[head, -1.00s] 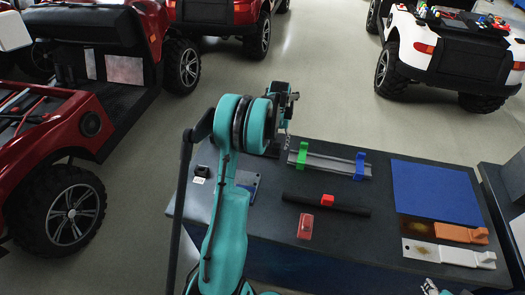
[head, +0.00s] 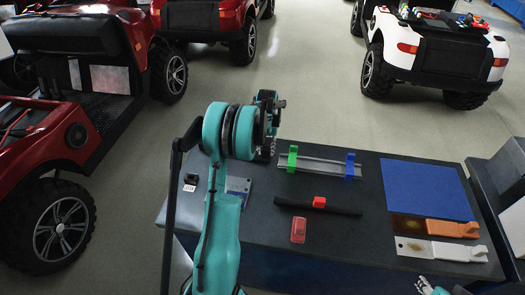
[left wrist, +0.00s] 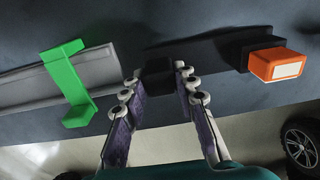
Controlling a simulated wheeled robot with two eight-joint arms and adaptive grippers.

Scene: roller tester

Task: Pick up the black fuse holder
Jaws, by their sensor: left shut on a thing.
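The black fuse holder (left wrist: 158,82) is a small dark block between the fingertips of my left gripper (left wrist: 159,72) in the left wrist view. The gripper is shut on it, with one finger on either side. Dark shadow behind it hides whether it touches the tabletop. In the head view my left gripper (head: 268,148) is by the table's far edge, just left of the green clip, and my arm largely hides it. A small white and teal part of my right gripper (head: 428,287) shows at the bottom edge; its fingers are unclear.
A metal rail (head: 320,167) carries a green clip (head: 292,158) and a blue clip (head: 350,164). A black bar with a red piece (head: 319,202), a red lens (head: 298,230) and a blue mat (head: 425,189) lie on the table. A small black block (head: 190,179) stands left.

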